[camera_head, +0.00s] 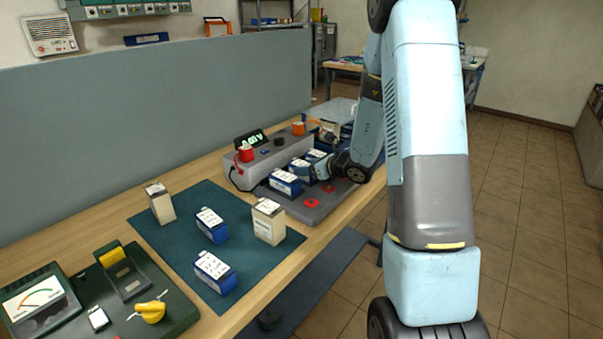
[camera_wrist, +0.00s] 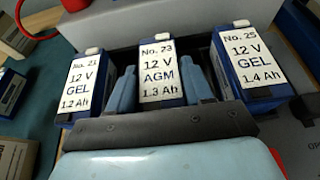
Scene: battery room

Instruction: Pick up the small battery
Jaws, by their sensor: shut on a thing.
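Three blue batteries with white labels stand in a row in the wrist view: No. 21, 12 V GEL 1.2 Ah (camera_wrist: 85,82), No. 23, 12 V AGM 1.3 Ah (camera_wrist: 160,72), and No. 25, 12 V GEL 1.4 Ah (camera_wrist: 250,62). My gripper (camera_wrist: 160,84) has one blue finger on each side of No. 23 and is shut on it. The fingers lie in the gaps between it and its neighbours. In the head view my gripper (camera_head: 313,171) is at the row on the grey tray (camera_head: 310,212); the battery's underside is hidden.
A grey charger (camera_head: 275,152) with a lit display stands behind the row. Red pads (camera_head: 312,203) mark bare tray spots. A green mat (camera_head: 180,235) holds blue and cream batteries. A tester (camera_head: 40,305) is at lower left. A grey partition (camera_head: 150,130) runs behind the bench.

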